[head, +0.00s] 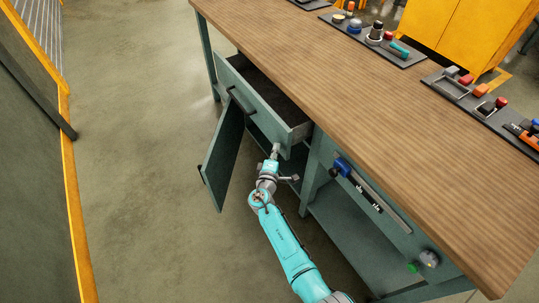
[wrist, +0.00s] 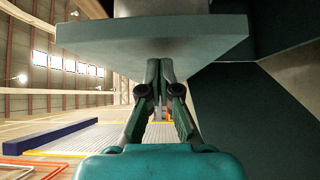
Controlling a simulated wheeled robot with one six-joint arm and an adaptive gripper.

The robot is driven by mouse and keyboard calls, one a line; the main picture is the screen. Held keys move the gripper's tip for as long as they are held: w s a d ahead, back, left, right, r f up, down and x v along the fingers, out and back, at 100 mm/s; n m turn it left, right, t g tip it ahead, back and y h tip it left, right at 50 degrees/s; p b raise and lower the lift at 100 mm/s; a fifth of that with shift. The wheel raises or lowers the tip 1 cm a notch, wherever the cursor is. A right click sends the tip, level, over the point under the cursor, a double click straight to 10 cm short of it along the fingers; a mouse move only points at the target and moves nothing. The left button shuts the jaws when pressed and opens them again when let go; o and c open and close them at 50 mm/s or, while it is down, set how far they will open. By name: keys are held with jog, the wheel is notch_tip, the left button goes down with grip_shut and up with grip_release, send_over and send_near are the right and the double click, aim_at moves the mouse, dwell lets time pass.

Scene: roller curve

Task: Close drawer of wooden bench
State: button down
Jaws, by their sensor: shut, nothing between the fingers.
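The wooden bench (head: 330,85) has a brown top and a grey-green frame. Its drawer (head: 262,108) is pulled out on the left side, with a dark handle on its front and an open interior. My gripper (head: 276,148) is at the near end of the drawer, low by its front corner. In the wrist view my gripper (wrist: 160,66) has its fingers together and empty. A grey-green panel (wrist: 150,36), apparently the drawer, spans the view just beyond the fingertips. I cannot tell whether they touch it.
A cabinet door (head: 222,160) hangs open below the drawer. A tool holder (head: 370,192) is on the bench's near side, above an open shelf. Trays of tools (head: 380,42) lie on the top. A dark panel with a yellow edge (head: 75,190) stands left; floor between is clear.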

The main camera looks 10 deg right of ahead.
aim_at(294, 137)
jog(key=shift+w+d, duration=0.1)
jog(key=shift+d, duration=0.2)
jog(key=shift+d, duration=0.1)
jog(key=w+d, duration=0.1)
jog(key=d, duration=0.2)
jog(key=w+d, duration=0.1)
jog(key=d, duration=0.3)
jog(key=w+d, duration=0.1)
jog(key=d, duration=0.2)
jog(key=shift+w+d, duration=0.3)
jog(key=shift+d, duration=0.1)
jog(key=shift+d+r, duration=0.1)
jog(key=shift+d, duration=0.15)
jog(key=shift+d, duration=0.1)
jog(key=a, duration=0.2)
jog(key=s+a, duration=0.1)
jog(key=a, duration=0.1)
jog(key=shift+s+a, duration=0.1)
jog(key=shift+a, duration=0.2)
jog(key=v, duration=1)
